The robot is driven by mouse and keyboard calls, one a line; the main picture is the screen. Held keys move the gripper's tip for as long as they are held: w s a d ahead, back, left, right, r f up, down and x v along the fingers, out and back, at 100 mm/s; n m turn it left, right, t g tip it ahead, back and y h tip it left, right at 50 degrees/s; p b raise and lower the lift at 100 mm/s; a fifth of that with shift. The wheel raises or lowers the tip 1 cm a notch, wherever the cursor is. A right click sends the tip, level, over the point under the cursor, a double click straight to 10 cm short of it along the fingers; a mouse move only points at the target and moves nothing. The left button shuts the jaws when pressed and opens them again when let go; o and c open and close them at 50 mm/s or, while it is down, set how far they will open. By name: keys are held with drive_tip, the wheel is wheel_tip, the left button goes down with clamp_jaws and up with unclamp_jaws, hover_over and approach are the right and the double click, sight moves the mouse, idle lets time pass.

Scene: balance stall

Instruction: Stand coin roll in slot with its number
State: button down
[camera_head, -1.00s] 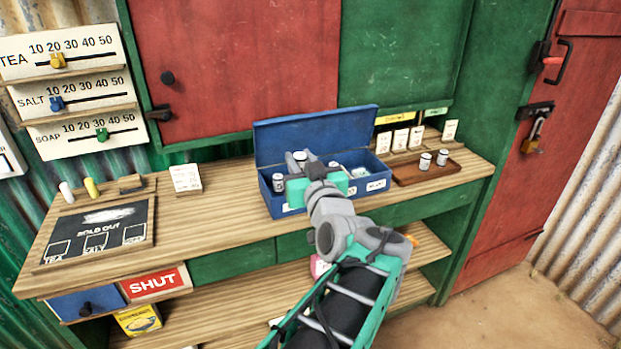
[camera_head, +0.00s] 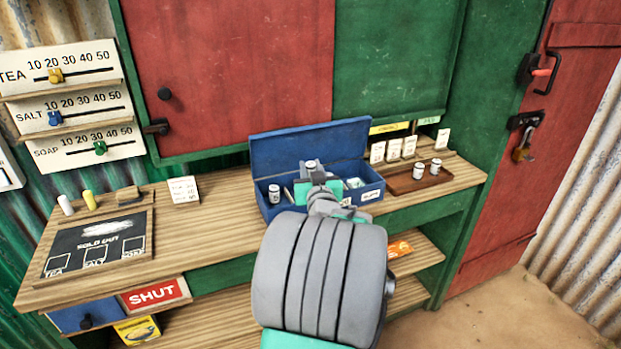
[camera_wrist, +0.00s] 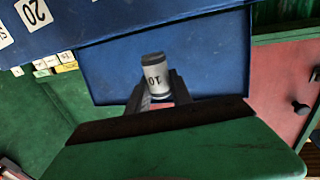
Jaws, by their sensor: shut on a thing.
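My gripper (camera_wrist: 155,88) is shut on a white coin roll (camera_wrist: 154,68) with grey ends, marked 10, which appears upside down in the wrist view. In the head view, the held roll's top (camera_head: 311,164) shows above my gripper (camera_head: 311,178), over the open blue cash box (camera_head: 330,139). Another roll (camera_head: 274,193) stands in the box's left part. The wrist view shows a label reading 20 (camera_wrist: 35,12) on the box, with another cut off at the edge. My gripper and arm hide the middle of the box, so I cannot tell which slot is below the roll.
A brown wooden tray (camera_head: 404,186) with two rolls (camera_head: 419,171) is right of the box. White cards (camera_head: 393,149) stand behind it. A price card (camera_head: 184,190) and chalkboard (camera_head: 98,243) are to the left.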

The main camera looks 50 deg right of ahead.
wheel_tip(320, 180, down, 3)
drive_tip(key=shift+w+d+f, duration=0.1)
drive_tip(key=shift+f+b, duration=0.3)
drive_tip(key=shift+b, duration=0.3)
drive_tip(key=shift+f+b, duration=0.3)
drive_tip(key=shift+b, duration=0.2)
drive_tip(key=c, duration=1.1)
unclamp_jaws()
drive_tip(key=shift+c, duration=0.2)
